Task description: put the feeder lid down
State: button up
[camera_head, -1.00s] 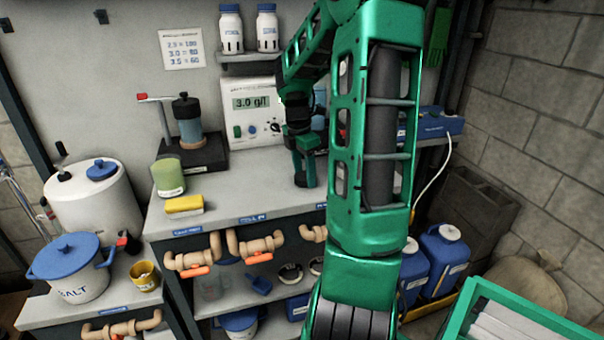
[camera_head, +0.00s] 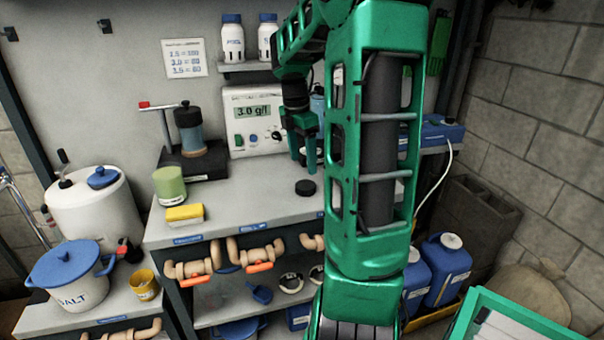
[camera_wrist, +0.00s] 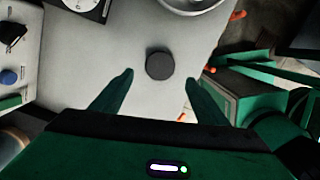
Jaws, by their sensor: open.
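The feeder lid, a small dark round disc (camera_head: 305,187), lies flat on the grey bench top, right of the yellow sponge. It also shows in the wrist view (camera_wrist: 159,66), just beyond and between the fingertips. My gripper (camera_head: 306,158) is above and a little behind the lid in the head view, apart from it. In the wrist view my gripper (camera_wrist: 158,78) has its two fingers spread wide with nothing between them. The feeder is not clearly identifiable; a dark-capped cylinder (camera_head: 189,130) on a black stand is at the back left.
The grey bench (camera_head: 250,208) has free room around the lid. A yellow sponge (camera_head: 185,214), a green cup (camera_head: 170,186) and a meter box (camera_head: 253,118) reading 3.0 g/l stand on it. Orange-handled pipes (camera_head: 256,254) run along the front edge. My arm hides the bench's right part.

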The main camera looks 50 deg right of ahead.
jog(key=s+a+r+m, duration=0.3)
jog(key=s+a+m, duration=0.8)
jog(key=a, duration=0.1)
jog(key=s+a+f+m+y, duration=0.1)
jog(key=s+a+f+m, duration=0.5)
jog(key=s+m, duration=0.4)
jog(key=shift+a+y, duration=0.3)
jog(key=shift+a, duration=0.5)
